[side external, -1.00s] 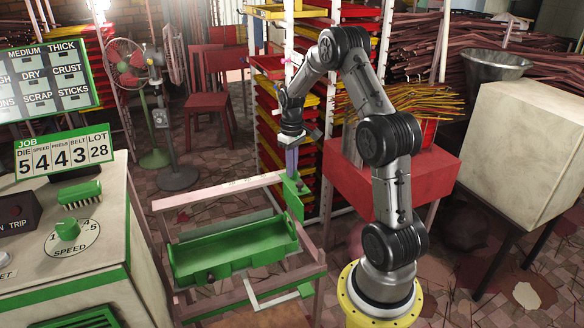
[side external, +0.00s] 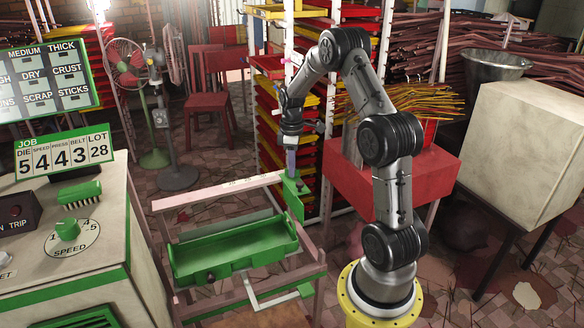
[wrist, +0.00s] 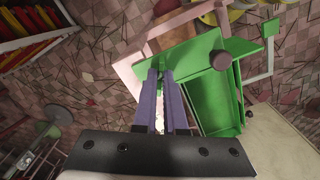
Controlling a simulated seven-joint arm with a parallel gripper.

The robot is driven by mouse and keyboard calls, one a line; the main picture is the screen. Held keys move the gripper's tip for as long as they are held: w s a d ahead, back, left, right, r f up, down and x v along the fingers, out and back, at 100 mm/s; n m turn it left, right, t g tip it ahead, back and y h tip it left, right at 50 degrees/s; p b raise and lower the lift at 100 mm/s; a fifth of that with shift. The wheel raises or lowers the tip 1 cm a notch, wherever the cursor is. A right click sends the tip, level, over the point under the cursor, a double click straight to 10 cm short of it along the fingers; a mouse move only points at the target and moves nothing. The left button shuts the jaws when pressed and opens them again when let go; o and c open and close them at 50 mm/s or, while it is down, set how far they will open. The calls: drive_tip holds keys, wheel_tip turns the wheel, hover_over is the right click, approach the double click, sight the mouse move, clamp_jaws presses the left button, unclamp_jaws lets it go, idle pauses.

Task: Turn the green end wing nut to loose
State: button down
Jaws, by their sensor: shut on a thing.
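My gripper (side external: 291,172) points straight down at the top of the upright green end plate (side external: 293,198) on the frame's right end. In the wrist view its two purple fingers (wrist: 160,74) are close together, with their tips at the edge of the green plate (wrist: 196,52). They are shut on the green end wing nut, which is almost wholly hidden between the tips. I cannot tell the nut's angle. A dark round knob (wrist: 221,60) sits on the same plate, to the right of the fingertips and apart from them.
A green trough (side external: 232,248) hangs in the pinkish frame (side external: 218,193) to the left of my gripper. A rack of red and yellow trays (side external: 268,130) stands close behind. A red box (side external: 350,190) is to the right. The green-trimmed control cabinet (side external: 110,235) is at the left.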

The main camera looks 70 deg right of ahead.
drive_tip(key=shift+r, duration=0.15)
drive_tip(key=c, duration=1)
unclamp_jaws()
wheel_tip(320, 180, up, 14)
drive_tip(key=shift+f, duration=0.15)
